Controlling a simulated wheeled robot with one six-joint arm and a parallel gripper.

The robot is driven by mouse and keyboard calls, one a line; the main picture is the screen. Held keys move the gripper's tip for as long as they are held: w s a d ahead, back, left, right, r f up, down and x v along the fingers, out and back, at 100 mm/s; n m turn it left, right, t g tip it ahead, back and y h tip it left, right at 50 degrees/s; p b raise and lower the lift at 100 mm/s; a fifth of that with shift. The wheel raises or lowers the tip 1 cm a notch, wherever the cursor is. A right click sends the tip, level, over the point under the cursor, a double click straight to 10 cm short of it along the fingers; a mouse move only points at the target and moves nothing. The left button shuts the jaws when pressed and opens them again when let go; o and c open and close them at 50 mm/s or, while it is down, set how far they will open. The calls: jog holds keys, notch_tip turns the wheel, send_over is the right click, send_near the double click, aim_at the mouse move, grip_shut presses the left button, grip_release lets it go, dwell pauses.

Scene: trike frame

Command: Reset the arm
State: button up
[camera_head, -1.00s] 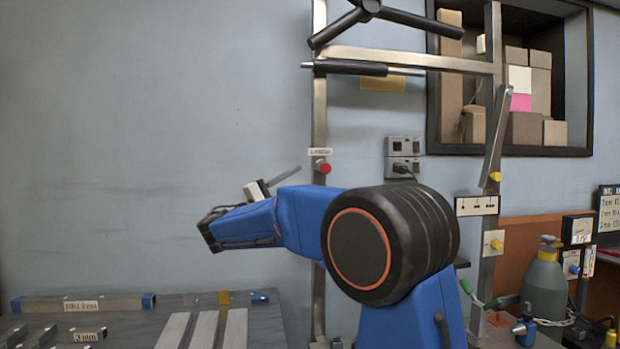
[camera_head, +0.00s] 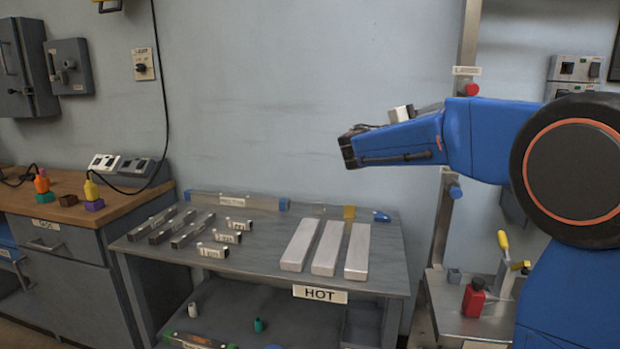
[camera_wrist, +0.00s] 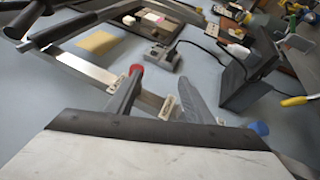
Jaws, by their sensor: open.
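My arm, blue with a black round joint, reaches in from the right in the head view, raised in front of the wall. Its forward link ends in a dark tip above the right part of the grey workbench (camera_head: 270,262). In the wrist view my gripper (camera_wrist: 158,98) shows two grey fingers spread apart with nothing held between them. A metal post and the wall show past the fingers. In the head view the fingers are not clearly visible, hidden at or behind the blue link.
Three pale bars (camera_head: 326,248) lie on the workbench above a HOT sign (camera_head: 319,294). Dark bars (camera_head: 172,226) lie left of them. A metal post (camera_head: 470,45) with a red button (camera_head: 471,89) stands behind my arm. A wooden-topped cabinet (camera_head: 110,206) is at left.

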jog(key=s+d+f+g+y, duration=0.1)
jog(key=s+d+f+y, duration=0.3)
jog(key=s+f, duration=0.55)
jog(key=s+d+f+y, duration=0.2)
jog(key=s+f+y, duration=0.4)
jog(key=s+f, duration=0.4)
jog(key=s+a+f+m+t+y, duration=0.2)
jog(key=s+a+f+m+y, duration=0.2)
jog(key=s+a+f+y, duration=0.7)
jog(key=s+a+f, duration=0.5)
jog(key=s+f, duration=0.2)
jog(key=shift+s+a+f, duration=0.15)
jog(key=shift+a+f, duration=0.1)
jog(key=shift+a, duration=0.05)
jog(key=shift+c, duration=0.5)
